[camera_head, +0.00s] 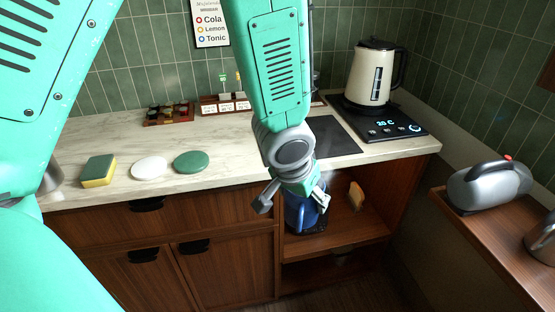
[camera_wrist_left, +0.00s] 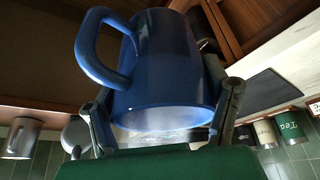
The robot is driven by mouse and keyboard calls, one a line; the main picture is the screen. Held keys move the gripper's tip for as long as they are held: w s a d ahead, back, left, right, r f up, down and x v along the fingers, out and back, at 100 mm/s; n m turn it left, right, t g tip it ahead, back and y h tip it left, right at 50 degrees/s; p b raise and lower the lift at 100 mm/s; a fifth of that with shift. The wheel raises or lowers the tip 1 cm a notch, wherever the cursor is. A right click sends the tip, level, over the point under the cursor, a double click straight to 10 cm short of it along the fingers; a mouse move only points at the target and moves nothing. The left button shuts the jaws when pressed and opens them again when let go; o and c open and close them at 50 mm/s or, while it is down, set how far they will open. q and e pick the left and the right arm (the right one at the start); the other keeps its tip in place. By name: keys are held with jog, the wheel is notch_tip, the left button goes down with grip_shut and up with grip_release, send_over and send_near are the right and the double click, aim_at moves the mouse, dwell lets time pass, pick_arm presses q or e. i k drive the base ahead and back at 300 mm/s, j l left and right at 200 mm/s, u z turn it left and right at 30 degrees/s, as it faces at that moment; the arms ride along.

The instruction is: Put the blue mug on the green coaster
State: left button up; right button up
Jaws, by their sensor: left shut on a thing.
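The blue mug (camera_head: 295,214) is at the open shelf below the counter, in front of or just inside it. My left gripper (camera_head: 292,203) is shut on it, and the fingers hide part of it in the head view. In the left wrist view the mug (camera_wrist_left: 165,65) sits between the two fingers, with its handle out to the left. I cannot tell whether its base touches the shelf. The green coaster (camera_head: 191,161) lies flat and empty on the counter, left of the gripper and higher up. My right gripper is not in view.
Beside the coaster lie a white disc (camera_head: 149,167) and a yellow-green sponge (camera_head: 98,171). The counter edge overhangs the open shelf (camera_head: 345,237), which holds a small tan item (camera_head: 355,196). A kettle (camera_head: 374,75) stands at the back right. A metal appliance (camera_head: 489,186) sits on the right side ledge.

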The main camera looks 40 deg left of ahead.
aim_at(195, 162)
jog(key=i+l+u, duration=0.1)
jog(key=l, duration=0.2)
jog(key=i+l+u, duration=0.1)
jog(key=l, duration=0.2)
jog(key=i+j+u, duration=0.15)
jog(key=u, duration=0.85)
jog(key=i+j, duration=0.1)
jog(key=i, duration=0.25)
